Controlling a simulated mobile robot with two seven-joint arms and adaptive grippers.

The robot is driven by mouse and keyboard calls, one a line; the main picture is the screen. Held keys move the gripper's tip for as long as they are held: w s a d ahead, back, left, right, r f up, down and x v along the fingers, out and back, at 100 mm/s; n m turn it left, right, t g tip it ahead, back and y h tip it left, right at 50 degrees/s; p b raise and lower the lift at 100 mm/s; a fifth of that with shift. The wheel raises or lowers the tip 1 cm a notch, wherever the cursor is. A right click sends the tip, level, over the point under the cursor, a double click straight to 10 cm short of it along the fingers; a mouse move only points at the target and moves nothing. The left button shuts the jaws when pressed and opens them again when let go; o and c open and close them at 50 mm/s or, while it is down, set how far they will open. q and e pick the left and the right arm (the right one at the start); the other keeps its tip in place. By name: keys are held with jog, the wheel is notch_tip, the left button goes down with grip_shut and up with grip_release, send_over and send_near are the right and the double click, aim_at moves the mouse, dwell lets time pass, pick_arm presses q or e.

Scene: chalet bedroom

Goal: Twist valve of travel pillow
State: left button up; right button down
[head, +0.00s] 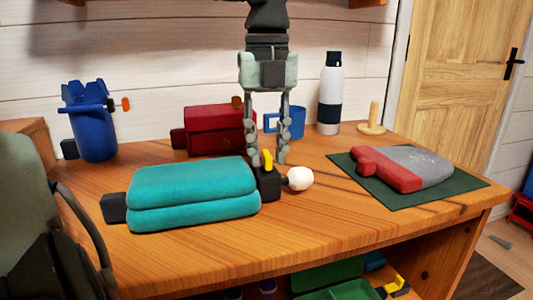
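The travel pillow (190,190) is a teal, two-layered cushion lying on the wooden table, with a black block at each end. A yellow valve (267,160) stands on top of the black block at its right end, with a white ball (300,178) beside that block. My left gripper (268,161) points straight down over this end. Its two fingers are apart, with the valve between their tips and visible gaps on both sides. My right gripper is not in view.
A red box (215,132) and a blue mug (292,121) stand behind the gripper. A blue container (92,130) stands at the left and a white bottle (330,95) at the back. A red-grey object (405,165) lies on a green mat (440,195) at the right. The front right tabletop is clear.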

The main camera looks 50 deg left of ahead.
pick_arm(q)
grip_shut()
dwell(0.3)
